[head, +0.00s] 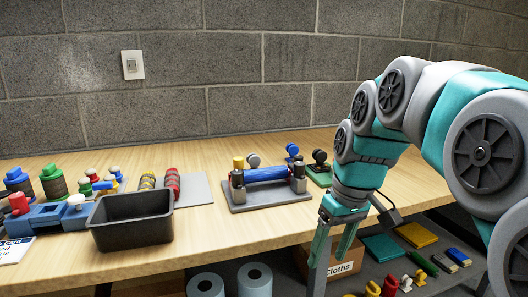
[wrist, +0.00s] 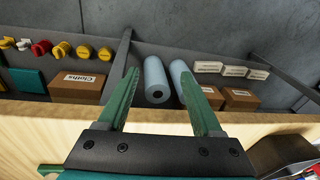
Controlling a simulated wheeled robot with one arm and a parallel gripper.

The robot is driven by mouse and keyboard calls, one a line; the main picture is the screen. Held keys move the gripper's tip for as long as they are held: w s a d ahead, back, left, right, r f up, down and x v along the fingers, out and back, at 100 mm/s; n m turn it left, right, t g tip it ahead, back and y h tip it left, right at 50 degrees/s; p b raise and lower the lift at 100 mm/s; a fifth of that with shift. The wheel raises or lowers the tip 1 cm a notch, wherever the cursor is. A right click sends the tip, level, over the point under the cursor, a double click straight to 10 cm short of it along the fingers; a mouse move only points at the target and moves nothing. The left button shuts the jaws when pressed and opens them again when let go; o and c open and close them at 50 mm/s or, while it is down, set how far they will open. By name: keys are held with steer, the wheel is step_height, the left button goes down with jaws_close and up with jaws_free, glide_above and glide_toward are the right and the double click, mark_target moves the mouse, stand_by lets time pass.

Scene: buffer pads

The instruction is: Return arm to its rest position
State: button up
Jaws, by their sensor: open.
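My gripper (head: 334,245) hangs from my arm at the front edge of the wooden bench (head: 265,220), pointing down. It is open, with nothing between its green fingers. It also shows in the wrist view (wrist: 165,100), with the two fingers spread apart over the bench edge and the lower shelf beyond. My teal and grey arm fills the right side of the head view and bends down to the gripper.
On the bench stand a black bin (head: 131,220), a grey plate with a blue roller (head: 266,175), and several bottles and stamps at left. Below, a shelf holds blue rolls (wrist: 157,80), a Cloths box (wrist: 83,87) and small tools.

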steer(key=s+d+f+m+g+h, duration=0.1)
steer(key=s+f+m, duration=0.1)
steer(key=s+f, duration=0.5)
steer(key=s+d+f+m+g, duration=0.1)
steer(key=s+f+m, duration=0.1)
steer(key=s+f, duration=0.6)
steer(key=s, duration=0.7)
steer(key=shift+s+d+f+m+h, duration=0.3)
steer(key=shift+s+d+m+h, duration=0.05)
steer(key=shift+d+m+h, duration=0.05)
